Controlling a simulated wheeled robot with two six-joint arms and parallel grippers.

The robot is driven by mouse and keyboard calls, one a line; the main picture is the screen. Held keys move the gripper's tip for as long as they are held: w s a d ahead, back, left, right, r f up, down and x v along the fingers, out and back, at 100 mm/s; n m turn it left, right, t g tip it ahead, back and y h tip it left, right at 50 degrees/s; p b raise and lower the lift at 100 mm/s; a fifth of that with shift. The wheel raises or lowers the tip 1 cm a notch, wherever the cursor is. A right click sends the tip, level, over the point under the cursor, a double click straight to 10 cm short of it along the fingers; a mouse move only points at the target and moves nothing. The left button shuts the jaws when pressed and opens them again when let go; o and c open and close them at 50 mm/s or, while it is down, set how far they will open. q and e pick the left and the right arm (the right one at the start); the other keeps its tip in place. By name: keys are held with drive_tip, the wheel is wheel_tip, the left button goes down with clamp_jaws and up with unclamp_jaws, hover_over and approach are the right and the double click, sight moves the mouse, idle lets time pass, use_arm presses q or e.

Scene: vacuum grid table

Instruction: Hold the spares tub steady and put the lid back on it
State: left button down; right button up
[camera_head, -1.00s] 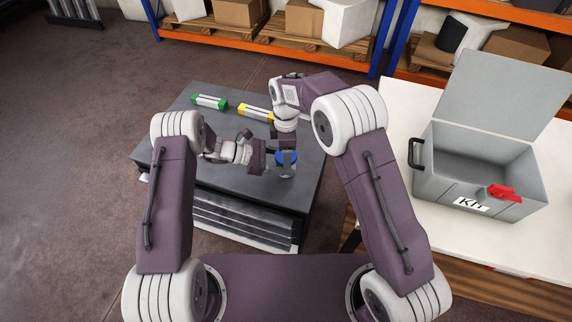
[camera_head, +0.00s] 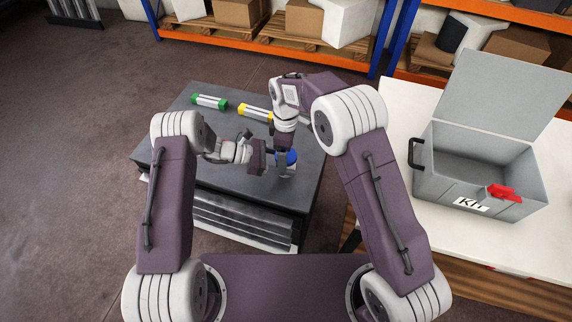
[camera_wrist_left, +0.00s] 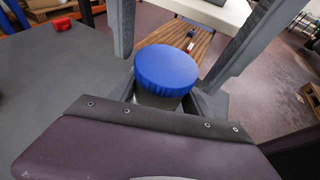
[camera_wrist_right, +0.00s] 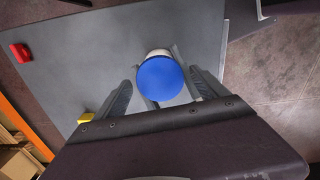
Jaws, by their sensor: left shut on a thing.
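The blue ribbed lid (camera_wrist_left: 167,70) sits on top of the tub and looks seated, though I cannot tell how tightly. It also shows in the right wrist view (camera_wrist_right: 160,80). My left gripper (camera_wrist_left: 170,97) is shut on the tub's body from the side. My right gripper (camera_wrist_right: 162,84) is above, pointing down; its fingers stand wide apart on either side of the lid, clear of it.
A green-ended part (camera_head: 209,102) and a yellow-ended part (camera_head: 256,113) lie toward the back of the dark table (camera_head: 215,185). A grey open case (camera_head: 455,185) with a red latch stands on the white bench (camera_head: 395,115) at right.

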drive_tip(key=shift+r, duration=2.3)
drive_tip(key=shift+c, duration=0.3)
wheel_tip(320, 180, up, 4)
drive_tip(key=n, duration=0.3)
drive_tip(key=shift+f, duration=0.25)
drive_tip(key=shift+f, duration=0.15)
wheel_tip(320, 180, down, 8)
drive_tip(key=shift+r, duration=0.1)
